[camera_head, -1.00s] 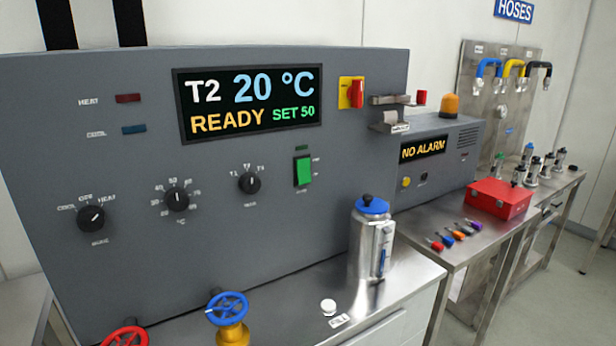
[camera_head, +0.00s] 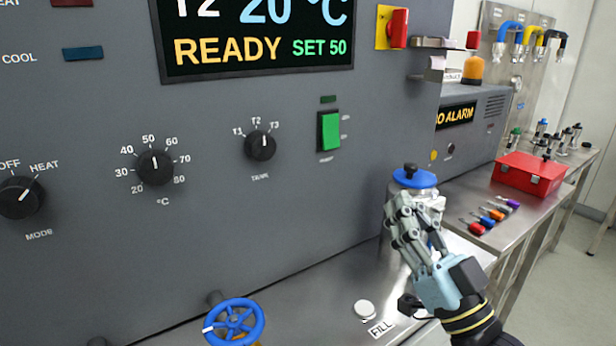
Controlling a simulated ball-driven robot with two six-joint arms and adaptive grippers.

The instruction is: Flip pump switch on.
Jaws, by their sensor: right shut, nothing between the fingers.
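The pump switch (camera_head: 330,131) is a green rocker on the grey control panel (camera_head: 230,200), right of the tank knob (camera_head: 260,146). A small dark green lamp (camera_head: 328,99) sits above it and looks unlit. My right gripper (camera_head: 399,206) is shut and empty. It is at the lower right of the view, below and right of the switch and apart from it, in front of the metal canister with the blue lid (camera_head: 415,177). It hides much of the canister. My left gripper is not in view.
The display (camera_head: 255,45) reads READY, SET 50. A red handle on a yellow plate (camera_head: 397,28) and a small bracket shelf (camera_head: 440,75) are up right of the switch. A blue valve wheel (camera_head: 234,322) and a white button (camera_head: 365,309) are low in front. The panel face around the switch is clear.

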